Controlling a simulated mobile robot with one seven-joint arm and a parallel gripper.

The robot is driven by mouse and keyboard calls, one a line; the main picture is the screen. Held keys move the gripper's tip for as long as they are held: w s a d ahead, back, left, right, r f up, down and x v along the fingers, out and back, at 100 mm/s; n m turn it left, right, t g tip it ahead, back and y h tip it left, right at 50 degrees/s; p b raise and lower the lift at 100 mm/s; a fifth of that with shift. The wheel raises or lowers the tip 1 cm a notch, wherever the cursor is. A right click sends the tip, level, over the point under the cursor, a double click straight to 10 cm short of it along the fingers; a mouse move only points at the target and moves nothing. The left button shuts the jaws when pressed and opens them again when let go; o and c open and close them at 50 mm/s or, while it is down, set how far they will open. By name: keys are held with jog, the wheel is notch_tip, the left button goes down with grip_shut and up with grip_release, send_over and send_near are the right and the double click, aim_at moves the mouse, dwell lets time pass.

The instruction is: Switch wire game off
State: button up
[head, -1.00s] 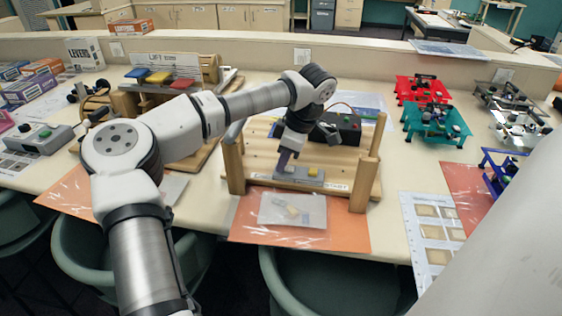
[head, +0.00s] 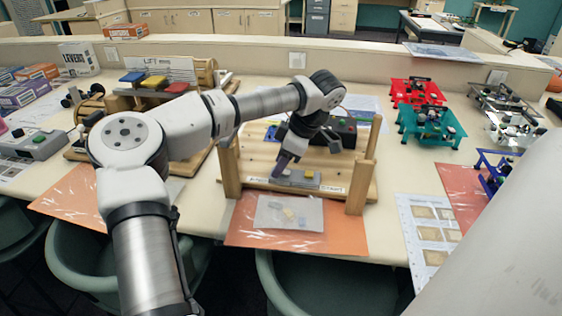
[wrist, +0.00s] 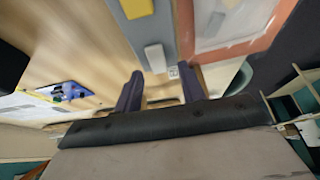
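The wire game is a wooden base (head: 258,172) with upright posts and a black box (head: 345,128) at its back. A grey switch panel (head: 297,179) lies along its front edge. In the wrist view the panel (wrist: 160,28) carries a yellow piece (wrist: 135,8) and a white switch (wrist: 155,58). My gripper (head: 278,173) is over the left end of the panel. In the wrist view its two purple fingers (wrist: 160,74) are apart and empty, with the white switch just beyond and between their tips. I cannot tell whether they touch the panel.
A clear bag (head: 289,212) lies on an orange sheet (head: 340,233) in front of the game. A lift game with coloured blocks (head: 155,82) stands left. Red (head: 417,91) and teal (head: 430,124) stands are at right. Chairs (head: 340,285) stand below the table edge.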

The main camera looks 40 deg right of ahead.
jog(key=b+v, duration=0.1)
jog(key=v, duration=1.2)
jog(key=shift+r+b, duration=0.3)
jog(key=shift+b, duration=0.1)
jog(key=shift+s+d, duration=0.1)
